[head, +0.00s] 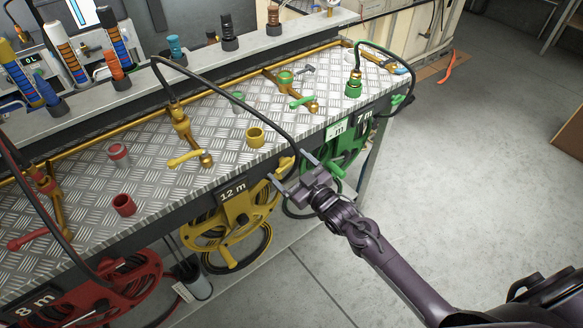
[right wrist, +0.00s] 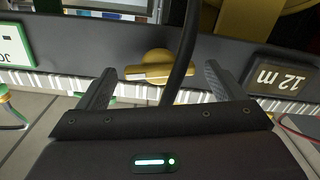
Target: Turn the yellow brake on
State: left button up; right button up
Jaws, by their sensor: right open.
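A yellow knob with a flat bar handle (right wrist: 146,73), which looks like the yellow brake, sits on the dark front rail beside the 12 m label (right wrist: 278,78) in the right wrist view. Its bar lies nearly level in that view. My right gripper (head: 288,166) is open at the front of the bench, right of the yellow reel (head: 215,238). In the wrist view its two fingers flank the knob without visibly touching it. A black hose (right wrist: 182,55) runs between the fingers and partly covers the knob. In the head view the gripper largely hides the knob. My left gripper is out of view.
The metal bench top (head: 225,135) carries a yellow lever valve (head: 190,158), a yellow cup (head: 255,137) and a green lever valve (head: 303,102). The green reel (head: 345,150) is right of the gripper, the red reel (head: 130,280) far left. The floor at right is open.

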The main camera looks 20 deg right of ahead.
jog(key=c, duration=1)
jog(key=shift+r+m+p, duration=0.1)
jog(key=shift+m+p, duration=0.2)
jog(key=shift+m, duration=1.1)
jog(key=o, duration=1)
jog(key=shift+d, duration=0.1)
jog(key=v, duration=0.7)
jog(key=shift+s, duration=0.4)
